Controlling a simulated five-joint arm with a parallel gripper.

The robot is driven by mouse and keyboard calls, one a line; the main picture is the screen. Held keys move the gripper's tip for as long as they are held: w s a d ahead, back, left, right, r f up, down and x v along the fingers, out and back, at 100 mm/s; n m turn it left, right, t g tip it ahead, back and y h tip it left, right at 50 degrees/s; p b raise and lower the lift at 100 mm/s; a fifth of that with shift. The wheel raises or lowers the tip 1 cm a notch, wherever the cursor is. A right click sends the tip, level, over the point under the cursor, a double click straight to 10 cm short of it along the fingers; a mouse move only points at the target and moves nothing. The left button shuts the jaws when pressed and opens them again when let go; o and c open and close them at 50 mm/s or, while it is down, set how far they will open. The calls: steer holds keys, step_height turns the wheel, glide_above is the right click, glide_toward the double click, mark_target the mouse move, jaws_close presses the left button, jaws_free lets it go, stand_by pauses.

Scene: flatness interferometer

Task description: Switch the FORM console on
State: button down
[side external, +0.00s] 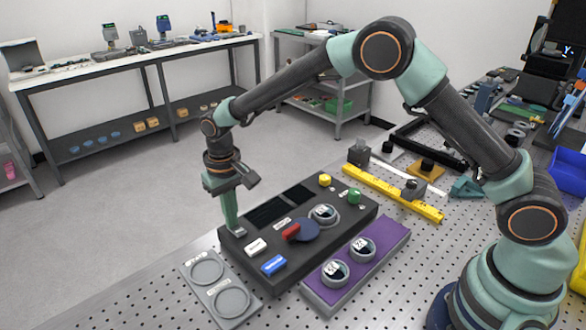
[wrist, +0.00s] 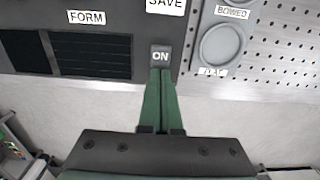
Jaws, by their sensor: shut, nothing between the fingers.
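The dark FORM console (side external: 290,258) lies on the perforated bench. Its FORM label (wrist: 86,18) shows in the wrist view above a dark striped panel (wrist: 90,56). The ON key (wrist: 160,54) sits at the console's near edge in that view, to the right of the panel. My gripper (wrist: 161,72) is shut and empty, with its green fingertips at the lower edge of the ON key. In the side view my gripper (side external: 232,227) points down at the console's left corner. I cannot tell whether the tips touch or press the key.
A grey plate (side external: 222,285) with two round recesses lies beside the console, and a purple tray (side external: 388,248) with round pieces lies in front. The console top carries a red handle (side external: 290,231), a blue key (side external: 274,265) and yellow (side external: 325,180) and green knobs (side external: 354,196).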

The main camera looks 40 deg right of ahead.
mark_target(240, 230)
steer(key=shift+s, duration=0.2)
steer(key=shift+s+r, duration=0.15)
steer(key=shift+s, duration=0.5)
steer(key=shift+r, duration=0.1)
step_height(240, 230, up, 14)
stand_by(0.5)
steer(key=shift+s, duration=0.45)
